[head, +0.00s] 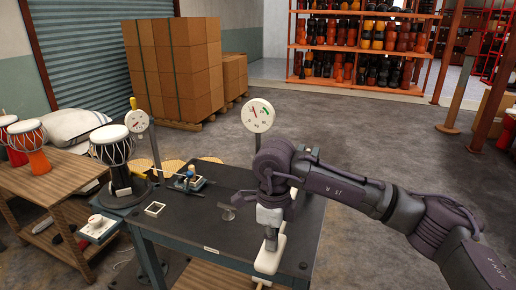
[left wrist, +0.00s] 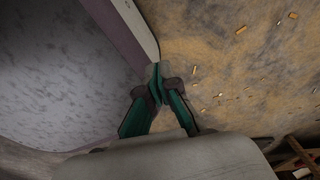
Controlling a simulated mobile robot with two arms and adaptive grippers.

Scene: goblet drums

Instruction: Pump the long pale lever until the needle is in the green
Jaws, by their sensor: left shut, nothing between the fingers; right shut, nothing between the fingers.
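A round white gauge (head: 257,115) on a post stands at the back of the dark workbench. Its dial shows red and green marks; the needle is too small to read surely. A pale, elongated piece (head: 267,262), which looks like the lever, is at the bench's front right. My right gripper (head: 270,246) points down at its upper end, shut with nothing in it; I cannot tell whether it touches. My left gripper (left wrist: 160,94) shows only in the left wrist view, its green fingers shut and empty above the floor.
A smaller dial (head: 137,121) and a goblet drum (head: 112,146) stand at the bench's left. A wooden table (head: 60,180) with drums is further left; stacked cartons (head: 175,70) are behind.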

